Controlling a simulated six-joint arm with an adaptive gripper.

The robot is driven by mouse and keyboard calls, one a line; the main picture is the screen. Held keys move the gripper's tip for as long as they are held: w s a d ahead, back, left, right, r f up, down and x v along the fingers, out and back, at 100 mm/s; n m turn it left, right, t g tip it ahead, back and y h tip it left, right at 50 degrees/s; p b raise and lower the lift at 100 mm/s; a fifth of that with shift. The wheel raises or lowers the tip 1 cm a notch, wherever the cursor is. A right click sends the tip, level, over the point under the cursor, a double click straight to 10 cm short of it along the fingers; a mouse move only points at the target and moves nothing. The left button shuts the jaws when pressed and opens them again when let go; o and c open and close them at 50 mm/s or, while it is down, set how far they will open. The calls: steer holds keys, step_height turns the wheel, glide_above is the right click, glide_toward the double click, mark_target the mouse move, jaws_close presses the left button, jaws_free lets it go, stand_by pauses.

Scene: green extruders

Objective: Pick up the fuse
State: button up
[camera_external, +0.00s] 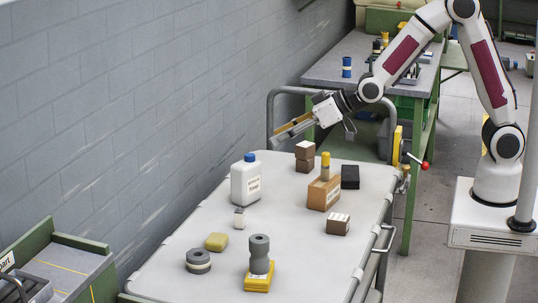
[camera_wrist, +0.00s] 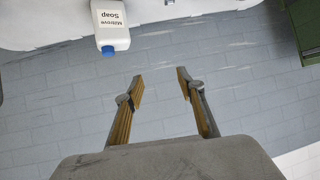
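My gripper (camera_external: 294,128) hangs in the air above the far left edge of the grey cart, pointing left toward the wall. In the wrist view my gripper's fingers (camera_wrist: 161,82) are apart with nothing between them. I cannot tell for certain which item is the fuse. A small white and grey piece (camera_external: 240,218) stands on the cart in front of the soap bottle. A yellow-topped cylinder (camera_external: 325,166) stands at a brown box (camera_external: 323,194). No fuse shows in the wrist view.
The white soap bottle (camera_external: 246,181) with a blue cap also shows in the wrist view (camera_wrist: 111,25). Brown blocks (camera_external: 305,157), a black block (camera_external: 350,176), a yellow sponge (camera_external: 216,242), grey rings (camera_external: 198,261) and a grey spool (camera_external: 259,254) on a yellow base stand on the cart (camera_external: 180,285).

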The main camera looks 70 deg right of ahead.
mark_target(240, 209)
steer(key=w+a+f+t, duration=0.1)
steer(key=w+a+f, duration=0.2)
steer(key=f, duration=0.3)
steer(key=w+a+f+t, duration=0.2)
steer(key=w+a+f, duration=0.2)
steer(key=f, duration=0.2)
steer(key=shift+f+n+y, duration=0.2)
steer(key=shift+n+y, duration=0.1)
steer(key=shift+y, duration=0.1)
steer(key=shift+f, duration=0.1)
steer(key=shift+d+f, duration=0.1)
steer(key=shift+f, duration=1.55)
steer(key=shift+f, duration=0.2)
steer(key=shift+f, duration=1.3)
steer(key=shift+w+f, duration=0.4)
steer(key=shift+w, duration=0.05)
steer(key=shift+x, duration=1.05)
